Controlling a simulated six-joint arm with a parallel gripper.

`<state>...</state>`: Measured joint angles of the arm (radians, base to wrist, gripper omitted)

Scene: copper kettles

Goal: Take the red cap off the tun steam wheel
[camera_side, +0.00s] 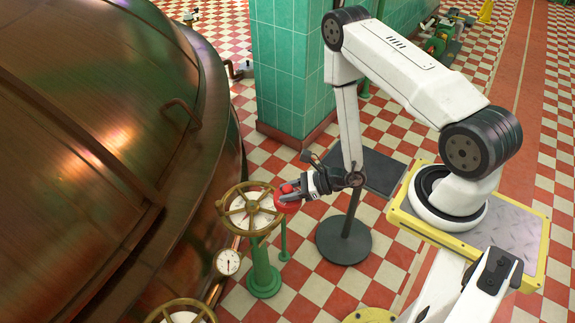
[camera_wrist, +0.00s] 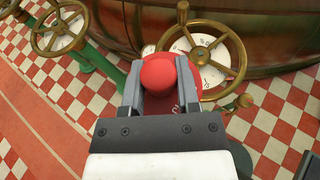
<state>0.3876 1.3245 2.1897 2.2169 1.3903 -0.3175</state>
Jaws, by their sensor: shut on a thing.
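The red cap (camera_side: 289,192) is a round disc with a ball-shaped knob, which shows in the wrist view (camera_wrist: 158,74). My gripper (camera_side: 300,187) is shut on the knob, one finger on each side in the wrist view (camera_wrist: 159,82). The brass steam wheel (camera_side: 231,195) stands on a green post to the left of the cap, with its hub bare. In the wrist view the wheel (camera_wrist: 232,48) lies beyond the cap, which covers part of its near rim. I cannot tell whether the cap touches the rim.
A large copper kettle (camera_side: 95,130) fills the left side. A pressure gauge (camera_side: 228,262) and a second brass wheel (camera_side: 182,304) are at the front. A green tiled pillar (camera_side: 285,60) and a dark stand (camera_side: 343,240) are close to my gripper. Checkered floor lies around.

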